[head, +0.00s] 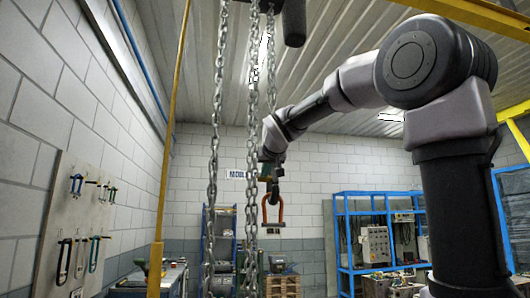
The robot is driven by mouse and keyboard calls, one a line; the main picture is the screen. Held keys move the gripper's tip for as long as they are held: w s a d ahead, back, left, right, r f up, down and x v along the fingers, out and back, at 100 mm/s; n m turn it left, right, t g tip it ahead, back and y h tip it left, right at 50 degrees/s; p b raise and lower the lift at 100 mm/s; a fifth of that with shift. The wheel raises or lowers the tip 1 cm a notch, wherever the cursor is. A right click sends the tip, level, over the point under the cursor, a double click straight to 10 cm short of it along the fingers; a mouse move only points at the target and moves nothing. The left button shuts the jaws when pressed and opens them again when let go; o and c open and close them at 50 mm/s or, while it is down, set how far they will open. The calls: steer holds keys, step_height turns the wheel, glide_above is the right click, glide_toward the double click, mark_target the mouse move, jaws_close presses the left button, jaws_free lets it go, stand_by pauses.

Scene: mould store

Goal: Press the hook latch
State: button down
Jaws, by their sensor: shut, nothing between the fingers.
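A hook (274,197) hangs at the centre of the head view, small and dark, with an orange bow-shaped piece (283,212) around and below it. The latch is too small to make out. My arm reaches in from the right and bends down above the hook. My gripper (271,178) is at the arm's end, close above or in front of the hook. It is shut and empty. I cannot tell whether it touches the hook.
Long chains (216,130) hang left of the hook, one (252,120) very near my gripper. A yellow post (168,150) stands further left. A tool board (85,225) is on the left wall. A blue rack (340,230) and pallets (283,286) stand at the back.

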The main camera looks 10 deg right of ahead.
steer(key=shift+w+f, duration=0.3)
steer(key=shift+f, duration=0.2)
steer(key=shift+w+f, duration=0.25)
steer(key=shift+f, duration=0.25)
steer(key=shift+f, duration=0.1)
